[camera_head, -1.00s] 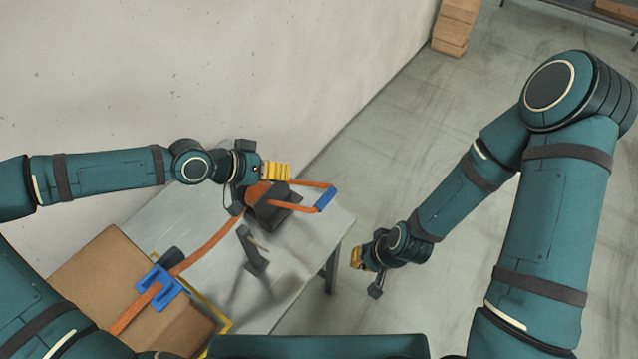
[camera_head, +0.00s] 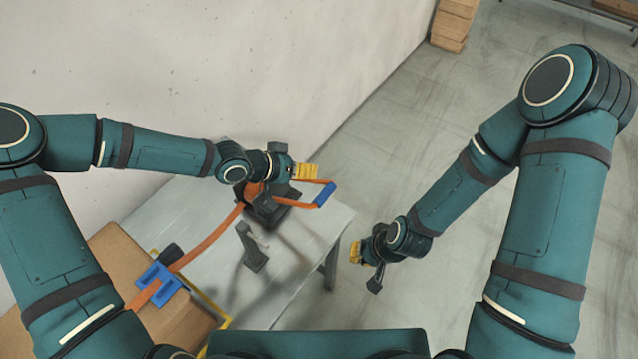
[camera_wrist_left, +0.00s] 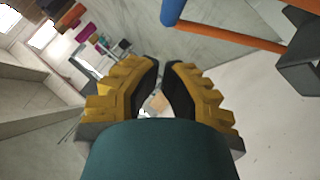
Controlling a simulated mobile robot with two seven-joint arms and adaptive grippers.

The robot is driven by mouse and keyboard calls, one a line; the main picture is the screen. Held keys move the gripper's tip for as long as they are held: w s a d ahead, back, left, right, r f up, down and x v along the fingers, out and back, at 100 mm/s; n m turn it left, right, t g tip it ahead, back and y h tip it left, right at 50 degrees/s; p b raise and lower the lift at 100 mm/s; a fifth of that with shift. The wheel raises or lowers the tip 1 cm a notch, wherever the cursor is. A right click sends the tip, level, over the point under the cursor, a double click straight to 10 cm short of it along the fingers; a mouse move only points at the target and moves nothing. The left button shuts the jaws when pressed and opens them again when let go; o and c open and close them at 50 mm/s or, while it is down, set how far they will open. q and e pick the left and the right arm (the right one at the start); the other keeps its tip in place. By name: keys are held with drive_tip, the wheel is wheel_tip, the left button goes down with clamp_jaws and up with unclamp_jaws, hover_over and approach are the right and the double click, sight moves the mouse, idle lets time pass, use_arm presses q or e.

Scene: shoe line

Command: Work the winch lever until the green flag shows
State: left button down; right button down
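The winch (camera_head: 268,212) is a dark grey block on the table, with an orange strap (camera_head: 215,240) running to it. Its lever is an orange loop frame (camera_head: 312,208) with a blue grip (camera_head: 325,195), pointing right. My left gripper (camera_head: 318,171) is just above and behind the lever, apart from the grip. In the left wrist view the blue grip (camera_wrist_left: 171,11) and orange bar (camera_wrist_left: 235,38) lie beyond the yellow fingers (camera_wrist_left: 162,66), whose tips have a narrow empty gap. My right gripper (camera_head: 353,252) hangs right of the table; its opening is unclear. No green flag is visible.
A cardboard box (camera_head: 128,262) with a blue strap piece (camera_head: 157,287) stands at the table's left. A grey upright bracket (camera_head: 252,248) stands on the table (camera_head: 205,205) before the winch.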

sight(330, 186)
use_arm(q)
drive_tip(key=shift+s+d+f+b, duration=0.15)
drive_tip(key=shift+d+f+b, duration=0.55)
drive_tip(key=shift+f, duration=0.45)
drive_tip(key=shift+s+d+f+b, duration=0.15)
drive_tip(key=shift+d+f+b, duration=0.35)
drive_tip(key=shift+d+f, duration=0.55)
drive_tip(key=shift+a+f, duration=0.1)
drive_tip(key=shift+a, duration=0.05)
